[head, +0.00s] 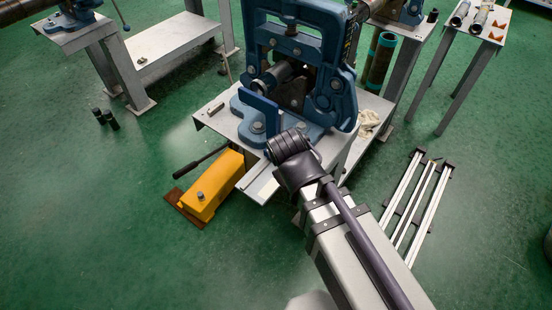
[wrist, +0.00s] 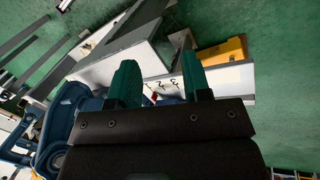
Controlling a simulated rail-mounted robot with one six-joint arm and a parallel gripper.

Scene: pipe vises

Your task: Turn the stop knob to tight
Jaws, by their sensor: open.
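My gripper (wrist: 157,64) shows in the wrist view as two green fingers set apart, with no object visibly held between them. Beyond the fingers is a pale strip (wrist: 230,78) with dark markings, and a small red mark (wrist: 154,95) shows in the gap. I cannot make out the stop knob clearly in either view. In the head view my wrist reaches the front of the blue vise (head: 300,45), beside an upright blue plate (head: 258,108). The fingers are hidden there behind my wrist.
The vise stands on a grey bench (head: 222,118). A yellow box-shaped unit (head: 212,185) with a dark lever lies on the floor at left. A slatted metal rack (head: 415,205) lies at right. Side tables (head: 490,25) stand behind. The green floor in front is largely clear.

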